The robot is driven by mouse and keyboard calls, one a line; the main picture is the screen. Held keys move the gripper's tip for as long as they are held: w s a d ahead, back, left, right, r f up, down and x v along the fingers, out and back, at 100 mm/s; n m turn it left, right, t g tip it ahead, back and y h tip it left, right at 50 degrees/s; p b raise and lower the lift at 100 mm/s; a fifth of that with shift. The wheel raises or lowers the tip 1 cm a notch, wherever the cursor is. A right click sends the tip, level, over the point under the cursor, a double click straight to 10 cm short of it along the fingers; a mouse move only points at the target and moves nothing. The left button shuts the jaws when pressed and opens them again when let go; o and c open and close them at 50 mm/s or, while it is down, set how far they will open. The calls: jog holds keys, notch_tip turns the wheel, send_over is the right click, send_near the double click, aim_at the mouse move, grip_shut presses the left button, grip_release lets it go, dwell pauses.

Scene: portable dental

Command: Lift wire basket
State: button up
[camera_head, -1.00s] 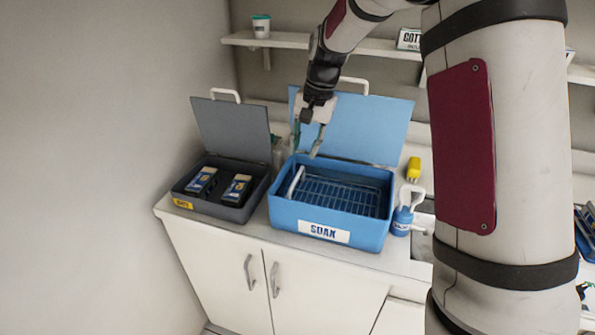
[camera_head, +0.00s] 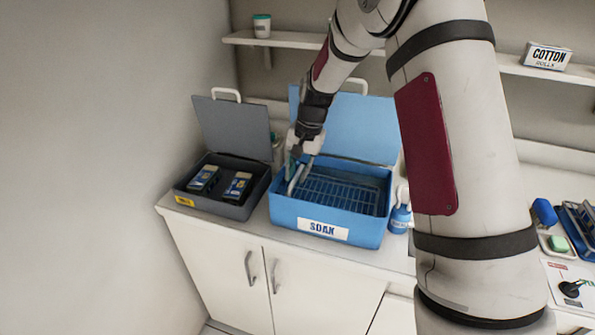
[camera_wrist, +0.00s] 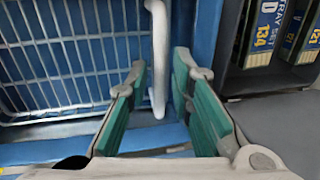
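The wire basket (camera_head: 342,194) sits inside the open blue box (camera_head: 369,234) labelled SOAK. In the wrist view, the basket's wire grid (camera_wrist: 70,55) fills the left side, and its white handle (camera_wrist: 158,50) stands at the basket's edge. My gripper (camera_head: 295,176) reaches down into the left end of the box. In the wrist view, my gripper (camera_wrist: 160,85) is open, with a green-padded finger on each side of the handle's line. A gap shows between handle and fingers. Whether the fingertips are level with the handle is hard to tell.
The blue lid (camera_head: 352,122) stands open behind. An open dark grey case (camera_head: 240,211) with labelled packs is close on the left, its lid (camera_head: 233,130) raised. A blue bottle (camera_head: 400,215) stands right of the box. Shelf (camera_head: 285,40) runs above.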

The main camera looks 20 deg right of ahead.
grip_shut()
notch_tip(320, 180, up, 8)
jog(key=shift+p, duration=0.45)
jog(key=o, duration=0.5)
grip_release()
notch_tip(320, 180, up, 12)
jog(key=s+d, duration=0.1)
jog(key=d, duration=0.1)
jog(key=shift+s+f, duration=0.15)
jog(key=shift+s, duration=0.05)
